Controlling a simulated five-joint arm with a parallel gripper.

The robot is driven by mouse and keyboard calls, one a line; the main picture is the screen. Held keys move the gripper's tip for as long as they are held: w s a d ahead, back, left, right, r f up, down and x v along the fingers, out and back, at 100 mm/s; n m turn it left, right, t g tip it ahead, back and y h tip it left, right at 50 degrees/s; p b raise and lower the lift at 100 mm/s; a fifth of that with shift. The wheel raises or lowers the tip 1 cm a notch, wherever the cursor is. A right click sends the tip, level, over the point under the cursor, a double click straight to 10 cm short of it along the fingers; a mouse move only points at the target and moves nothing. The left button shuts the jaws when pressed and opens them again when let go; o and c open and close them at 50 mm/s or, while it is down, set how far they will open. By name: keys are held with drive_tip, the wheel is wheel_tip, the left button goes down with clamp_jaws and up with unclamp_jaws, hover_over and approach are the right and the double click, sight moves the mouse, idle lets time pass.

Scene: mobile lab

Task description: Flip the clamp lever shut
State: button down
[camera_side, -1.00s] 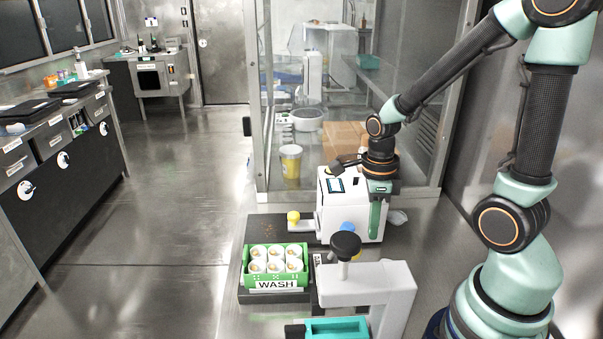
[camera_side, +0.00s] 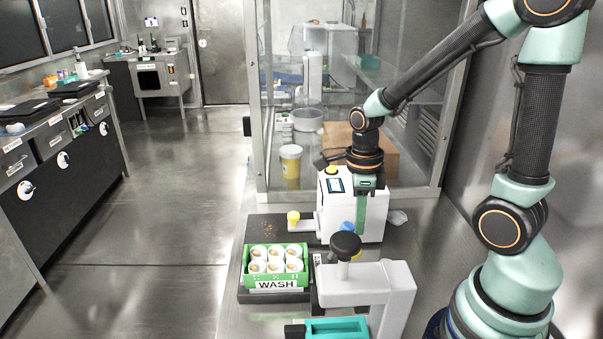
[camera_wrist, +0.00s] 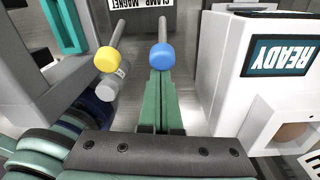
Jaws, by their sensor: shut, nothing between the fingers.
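Two short levers with round knobs, one blue (camera_wrist: 162,56) and one yellow (camera_wrist: 107,60), stand side by side in the wrist view near an upside-down "CLAMP MAGNET" label (camera_wrist: 140,4). I cannot tell which is the clamp lever. The blue knob (camera_side: 348,227) also shows in the side view, in front of a white box (camera_side: 374,215). My gripper (camera_wrist: 160,85) is shut and empty, its green fingertips right behind the blue knob; contact is unclear. In the side view, my gripper (camera_side: 361,228) points down in front of the white box.
The box screen (camera_wrist: 281,56) reads READY. Another yellow knob (camera_side: 293,217) sticks out left of the box. A green WASH rack (camera_side: 277,284) with several cups stands left. A white stand (camera_side: 385,285) with a black knob (camera_side: 345,245) and teal tray (camera_side: 337,328) are nearer.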

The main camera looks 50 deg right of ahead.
drive_tip(key=shift+w+a, duration=0.1)
drive_tip(key=shift+w+a+r, duration=0.45)
drive_tip(key=shift+w+a, duration=0.35)
drive_tip(key=shift+w+a+r+g, duration=0.15)
drive_tip(key=shift+w+a+g, duration=0.35)
drive_tip(key=shift+w+a, duration=0.4)
drive_tip(key=shift+w+a+f, duration=0.2)
drive_tip(key=shift+w+a, duration=1.25)
drive_tip(key=shift+w, duration=0.1)
drive_tip(key=s+d+r, duration=0.3)
drive_tip(key=s, duration=0.1)
drive_tip(key=w+a+r, duration=0.5)
drive_tip(key=r, duration=0.1)
drive_tip(key=shift+w+a+g, duration=0.15)
drive_tip(key=shift+a+g, duration=0.05)
drive_tip(key=shift+g, duration=0.1)
